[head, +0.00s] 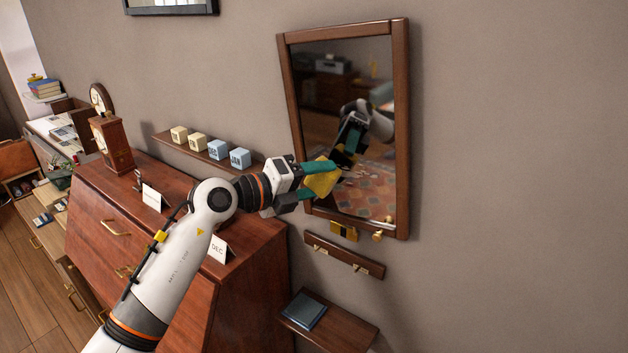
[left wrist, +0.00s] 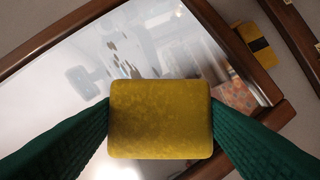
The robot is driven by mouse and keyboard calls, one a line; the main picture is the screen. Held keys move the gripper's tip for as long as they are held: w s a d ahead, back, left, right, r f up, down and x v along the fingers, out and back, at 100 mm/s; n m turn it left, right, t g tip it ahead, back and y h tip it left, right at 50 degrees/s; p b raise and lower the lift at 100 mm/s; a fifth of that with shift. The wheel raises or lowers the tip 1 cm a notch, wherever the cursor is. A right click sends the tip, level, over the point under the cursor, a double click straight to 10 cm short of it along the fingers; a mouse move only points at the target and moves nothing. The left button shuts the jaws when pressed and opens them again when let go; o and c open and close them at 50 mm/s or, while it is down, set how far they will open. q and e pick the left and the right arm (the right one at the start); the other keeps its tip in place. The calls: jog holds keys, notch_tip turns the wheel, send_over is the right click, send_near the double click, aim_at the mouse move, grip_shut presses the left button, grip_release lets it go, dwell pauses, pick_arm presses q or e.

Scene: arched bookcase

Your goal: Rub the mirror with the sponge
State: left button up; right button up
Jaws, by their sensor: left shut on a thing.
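The mirror (head: 345,95) hangs on the wall in a brown wooden frame (head: 401,130). My left gripper (head: 316,181) is shut on the yellow sponge (head: 322,184), in front of the mirror's lower left part. In the left wrist view, the sponge (left wrist: 160,120) sits between the two green fingers, with the mirror glass (left wrist: 60,95) behind it. Dark, brownish smudges (left wrist: 125,60) show on the glass above the sponge. I cannot tell whether the sponge touches the glass. My left arm is reflected in the mirror. My right gripper is not in view.
Below the mirror are a small yellow item with a dark band (head: 343,231) and a wooden hook rail (head: 344,255). A low shelf holds a blue-grey book (head: 304,311). A wall shelf with date blocks (head: 197,142) and a wooden desk (head: 95,205) stand left. The wall at right is clear.

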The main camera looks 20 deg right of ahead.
pick_arm(q)
jog(key=shift+w+d, duration=0.3)
jog(key=shift+d, duration=0.2)
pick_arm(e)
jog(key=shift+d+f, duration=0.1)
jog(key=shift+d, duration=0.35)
pick_arm(q)
jog(key=shift+w+d, duration=0.2)
jog(key=shift+d, duration=0.05)
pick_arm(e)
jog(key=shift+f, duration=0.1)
